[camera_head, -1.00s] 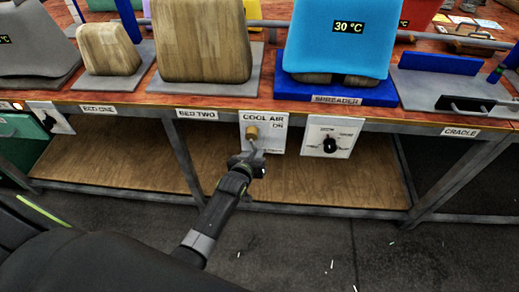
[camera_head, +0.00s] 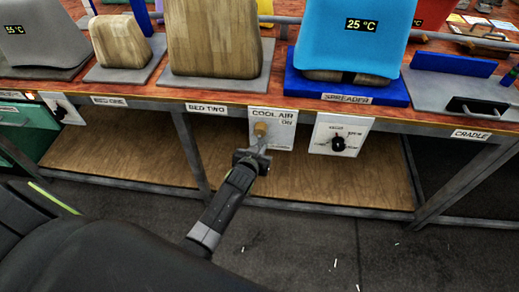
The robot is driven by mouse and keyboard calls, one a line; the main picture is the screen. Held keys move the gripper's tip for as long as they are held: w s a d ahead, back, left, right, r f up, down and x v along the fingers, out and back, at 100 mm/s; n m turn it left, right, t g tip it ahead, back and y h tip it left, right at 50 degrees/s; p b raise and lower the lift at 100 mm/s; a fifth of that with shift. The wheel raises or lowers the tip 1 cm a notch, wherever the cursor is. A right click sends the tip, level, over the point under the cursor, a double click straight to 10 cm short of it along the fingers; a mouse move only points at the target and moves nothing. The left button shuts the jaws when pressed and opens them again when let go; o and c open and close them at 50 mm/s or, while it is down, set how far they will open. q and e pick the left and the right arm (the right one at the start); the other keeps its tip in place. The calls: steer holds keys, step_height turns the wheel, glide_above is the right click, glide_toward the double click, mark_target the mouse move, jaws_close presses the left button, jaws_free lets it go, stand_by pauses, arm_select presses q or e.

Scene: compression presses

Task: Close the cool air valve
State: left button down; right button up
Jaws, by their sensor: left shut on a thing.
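The cool air valve is a small brass-coloured knob (camera_head: 261,130) on a white plate (camera_head: 284,130) marked COOL AIR and ON, on the front rail of the workbench. My left gripper (camera_head: 262,146) reaches up from below and is shut on the knob, its fingers covering the knob's lower part. The knob's exact turn is too small to tell. My right gripper is not in view.
A white plate with a black dial (camera_head: 338,144) is just right of the valve. Above, a blue spreader block (camera_head: 348,35) shows 25 °C. Wooden bed forms (camera_head: 213,40) stand to the left. A wooden shelf (camera_head: 325,180) lies below, with open floor in front.

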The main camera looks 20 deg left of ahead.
arm_select(q)
steer(key=c, duration=1.5)
jaws_free()
steer(key=shift+a, duration=0.1)
steer(key=shift+s, duration=0.1)
steer(key=shift+s+r, duration=0.15)
steer(key=shift+s, duration=0.15)
steer(key=p+v, duration=0.4)
steer(key=v, duration=1.2)
steer(key=shift+s, duration=0.25)
